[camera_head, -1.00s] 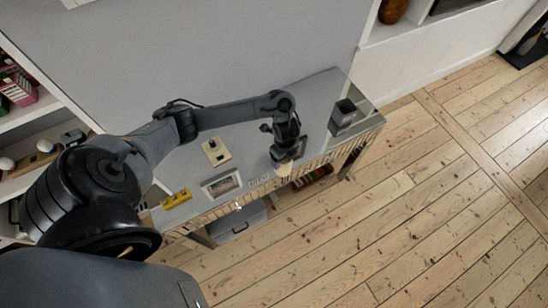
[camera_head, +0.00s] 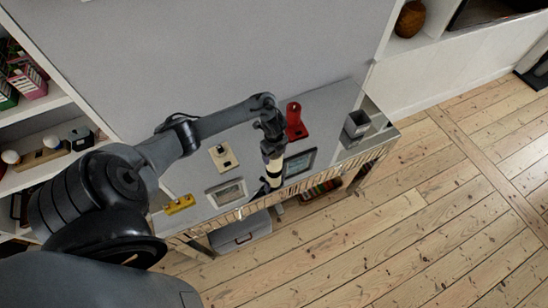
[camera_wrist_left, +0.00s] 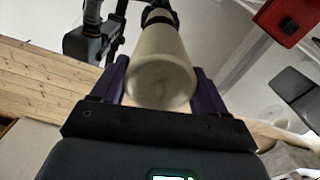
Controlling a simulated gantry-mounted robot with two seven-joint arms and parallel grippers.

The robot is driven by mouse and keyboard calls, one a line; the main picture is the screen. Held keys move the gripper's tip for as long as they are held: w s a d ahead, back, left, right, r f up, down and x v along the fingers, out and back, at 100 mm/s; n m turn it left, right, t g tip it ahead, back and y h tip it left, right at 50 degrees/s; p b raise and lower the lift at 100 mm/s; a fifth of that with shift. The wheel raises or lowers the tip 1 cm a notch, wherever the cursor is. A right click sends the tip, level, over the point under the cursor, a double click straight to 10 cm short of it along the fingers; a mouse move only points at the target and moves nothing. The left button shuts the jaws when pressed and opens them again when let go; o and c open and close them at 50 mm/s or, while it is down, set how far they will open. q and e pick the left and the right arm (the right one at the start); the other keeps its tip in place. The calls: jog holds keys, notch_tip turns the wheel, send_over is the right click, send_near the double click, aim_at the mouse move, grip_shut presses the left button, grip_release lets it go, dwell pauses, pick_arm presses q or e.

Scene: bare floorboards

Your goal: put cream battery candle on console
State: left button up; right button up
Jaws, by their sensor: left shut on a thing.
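The cream candle (camera_head: 273,167) is a short pale cylinder at the end of my left arm, over the front part of the console. My left gripper (camera_head: 271,151) is shut on it. In the left wrist view the candle (camera_wrist_left: 160,68) sits between the two fingers of the left gripper (camera_wrist_left: 162,82), its round end facing the camera. The console (camera_head: 262,144) has a grey, glossy top. A dark shape just below the candle looks like a reflection. I cannot tell whether the candle touches the top. My right gripper is not in view.
On the console stand a red object (camera_head: 295,121), a dark frame (camera_head: 299,164), a light frame (camera_head: 227,193), a cream plate-like item (camera_head: 223,156), a yellow item (camera_head: 179,204) and a dark square cup (camera_head: 356,125). A grey box (camera_head: 240,234) sits below.

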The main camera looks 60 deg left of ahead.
pick_arm(q)
notch_tip(320, 180, down, 3)
jog(key=shift+r, duration=0.2)
jog(key=shift+f+b, duration=0.2)
jog(key=shift+b, duration=0.1)
jog(key=o, duration=1.2)
jog(key=shift+c, duration=0.2)
jog(key=shift+r, duration=0.1)
